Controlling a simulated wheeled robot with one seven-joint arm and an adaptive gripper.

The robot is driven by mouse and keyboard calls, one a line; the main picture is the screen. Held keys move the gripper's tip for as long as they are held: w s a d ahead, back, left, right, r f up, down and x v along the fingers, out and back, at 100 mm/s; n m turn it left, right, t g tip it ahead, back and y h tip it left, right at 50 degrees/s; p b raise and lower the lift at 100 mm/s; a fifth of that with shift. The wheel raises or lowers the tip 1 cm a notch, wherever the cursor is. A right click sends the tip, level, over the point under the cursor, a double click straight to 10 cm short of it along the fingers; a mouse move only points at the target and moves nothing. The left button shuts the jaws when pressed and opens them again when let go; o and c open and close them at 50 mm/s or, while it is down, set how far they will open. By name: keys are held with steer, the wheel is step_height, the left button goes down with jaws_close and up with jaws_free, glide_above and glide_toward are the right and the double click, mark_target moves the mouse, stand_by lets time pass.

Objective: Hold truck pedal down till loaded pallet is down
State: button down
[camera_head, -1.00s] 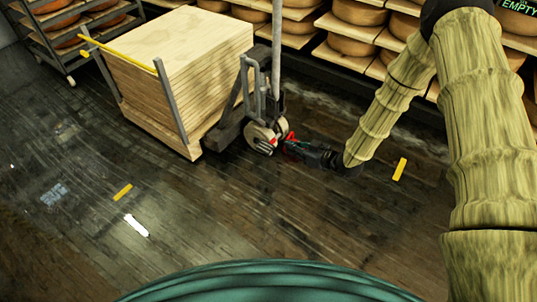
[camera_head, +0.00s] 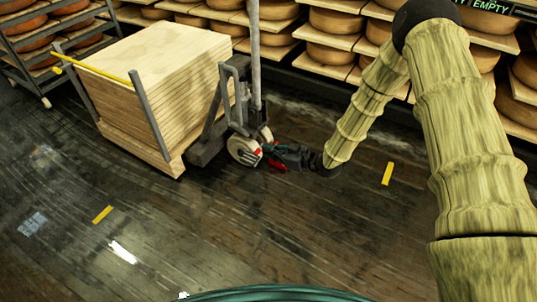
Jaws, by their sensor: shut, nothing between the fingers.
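The pallet truck (camera_head: 233,110) stands at the middle left, with its upright mast and a pale wheel (camera_head: 243,150) at its base. Its load is a tall stack of pale wooden boards (camera_head: 160,75) with grey posts and a yellow bar. I cannot tell whether the stack's underside touches the floor. My gripper (camera_head: 272,153) is low, at the right of the wheel, close to the truck's base. A small red part (camera_head: 258,152) beside the wheel may be the pedal. I cannot tell whether my gripper touches it.
Shelves of cheese wheels (camera_head: 335,25) line the back wall. A cheese rack (camera_head: 45,60) on castors stands at the upper left. The dark wooden floor (camera_head: 250,230) in front is clear, with yellow marks (camera_head: 388,173) on it.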

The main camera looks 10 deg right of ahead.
steer(key=b, duration=0.3)
glide_above(253, 160)
steer(key=shift+s+d+f, duration=0.15)
steer(key=shift+f, duration=0.4)
steer(key=shift+s+d+f, duration=0.15)
steer(key=shift+f, duration=0.4)
steer(key=f, duration=0.1)
steer(key=b, duration=0.1)
steer(key=f+b, duration=0.1)
steer(key=shift+w+a+f, duration=0.2)
steer(key=shift+a+f, duration=0.05)
steer(key=shift+f, duration=0.05)
steer(key=shift+f+b, duration=0.35)
steer(key=shift+f, duration=0.25)
steer(key=shift+a, duration=0.1)
